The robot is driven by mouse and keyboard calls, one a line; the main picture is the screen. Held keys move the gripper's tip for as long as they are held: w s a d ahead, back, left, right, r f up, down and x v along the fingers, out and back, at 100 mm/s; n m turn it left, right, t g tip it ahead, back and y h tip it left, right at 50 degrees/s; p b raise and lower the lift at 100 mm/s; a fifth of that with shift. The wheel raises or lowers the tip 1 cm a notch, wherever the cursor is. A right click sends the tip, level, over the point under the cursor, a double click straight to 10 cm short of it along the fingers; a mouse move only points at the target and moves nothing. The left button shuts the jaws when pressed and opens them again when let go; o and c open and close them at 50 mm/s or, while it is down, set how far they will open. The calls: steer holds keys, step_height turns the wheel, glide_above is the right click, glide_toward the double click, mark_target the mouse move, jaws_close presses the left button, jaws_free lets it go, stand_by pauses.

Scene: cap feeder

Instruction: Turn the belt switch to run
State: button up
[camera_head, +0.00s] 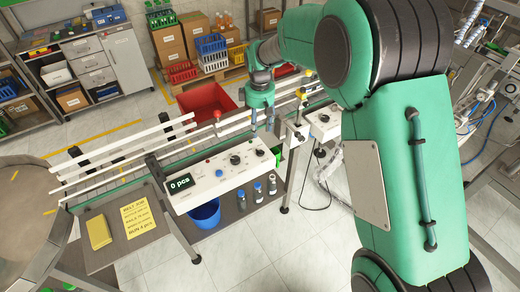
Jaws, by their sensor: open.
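A long white control box (222,177) stands in front of the conveyor. It has a display reading "0 pcs" (180,183), a black rotary knob (235,160), a red button (219,173) and smaller controls. A second white box (322,122) to its right also has a black knob (324,118). The labels are too small to read, so I cannot tell which knob is the belt switch or where it points. My gripper (262,125) is open and points down above the rails, behind and right of the long box, apart from its knob. Its fingertips are small in this view.
White guide rails (120,150) run along the conveyor. Several small bottles (258,192) stand before the long box. A yellow instruction card (138,218) and yellow pad (98,232) lie left. A blue bucket (205,215) is below; a red bin (204,98) is behind. A round table (25,205) is far left.

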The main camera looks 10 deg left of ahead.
mark_target(260, 151)
steer(key=shift+f, duration=0.2)
step_height(260, 151, down, 13)
steer(key=shift+f+b, duration=0.2)
steer(key=shift+b, duration=0.25)
steer(key=shift+c, duration=0.2)
steer(key=c, duration=1.1)
